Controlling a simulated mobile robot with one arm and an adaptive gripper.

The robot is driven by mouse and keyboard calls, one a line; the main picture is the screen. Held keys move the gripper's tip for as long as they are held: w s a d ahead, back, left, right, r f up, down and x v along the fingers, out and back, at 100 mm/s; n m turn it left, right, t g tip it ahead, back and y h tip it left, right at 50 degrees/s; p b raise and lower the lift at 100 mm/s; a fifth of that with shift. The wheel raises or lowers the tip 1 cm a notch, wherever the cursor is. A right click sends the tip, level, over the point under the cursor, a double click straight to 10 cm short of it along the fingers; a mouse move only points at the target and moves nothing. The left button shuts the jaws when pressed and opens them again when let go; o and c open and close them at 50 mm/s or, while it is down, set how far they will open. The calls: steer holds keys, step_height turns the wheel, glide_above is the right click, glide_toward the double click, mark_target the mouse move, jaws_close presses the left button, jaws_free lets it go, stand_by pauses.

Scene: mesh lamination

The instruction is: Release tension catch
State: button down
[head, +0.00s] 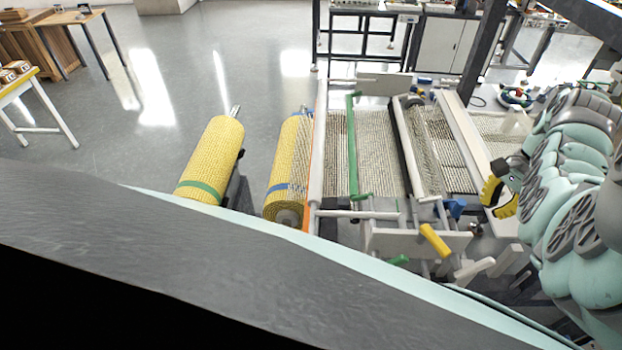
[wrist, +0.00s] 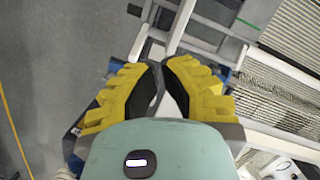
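My gripper (head: 498,198) has yellow fingers with black pads and is at the right side of the mesh machine in the head view. In the wrist view, the fingers (wrist: 162,72) are partly open, with a narrow gap. A pale bar shows beyond and between them, and I see nothing clearly held. I cannot tell which part is the tension catch. A yellow handle (head: 434,240), a green handle (head: 397,260) and a blue part (head: 455,208) are at the machine's near side, left of my gripper and apart from it.
Two yellow mesh rolls (head: 212,160) (head: 290,165) are left of the machine. Mesh (head: 378,150) runs across its bed under a green bar (head: 353,145). A dark post (head: 484,50) rises behind.

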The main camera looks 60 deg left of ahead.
mark_target(432, 245)
steer(key=p+x, duration=0.1)
steer(key=x, duration=0.5)
steer(key=s+p+x, duration=0.1)
steer(key=x, duration=0.2)
steer(key=shift+s+a+f+p, duration=0.1)
steer(key=shift+a+p, duration=0.1)
steer(key=shift+p, duration=0.15)
steer(key=shift+s+a+f+p, duration=0.1)
steer(key=shift+s+p, duration=0.6)
steer(key=shift+s, duration=0.05)
steer(key=shift+s+a+f+p, duration=0.1)
steer(key=shift+s+a+p, duration=0.05)
steer(key=shift+s+p, duration=0.55)
